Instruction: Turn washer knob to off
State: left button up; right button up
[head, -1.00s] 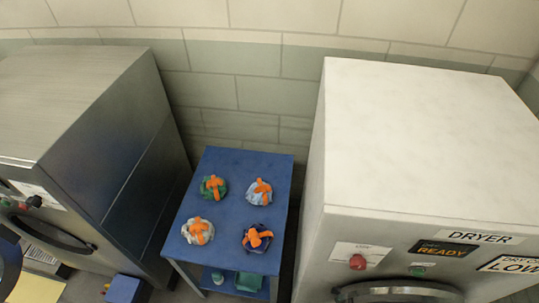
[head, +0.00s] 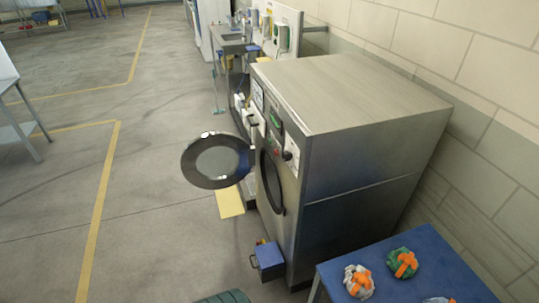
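The washer (head: 350,130) is a brushed-metal box right of the middle in the head view, seen from its side and front at an angle. Its round dark door (head: 217,161) stands swung open to the left. A small black knob (head: 287,155) sits on a white plate on the front panel near the corner facing me. The knob's setting is too small to read. Neither of my grippers is in view.
A blue table (head: 400,272) with orange-strapped bundles (head: 403,262) stands at the lower right beside the washer. A blue box (head: 268,259) is low at the washer's front. A sink counter (head: 238,44) lies beyond. Open floor (head: 150,215) spreads to the left.

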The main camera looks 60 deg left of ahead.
aim_at(286, 156)
jog(key=u, duration=1.85)
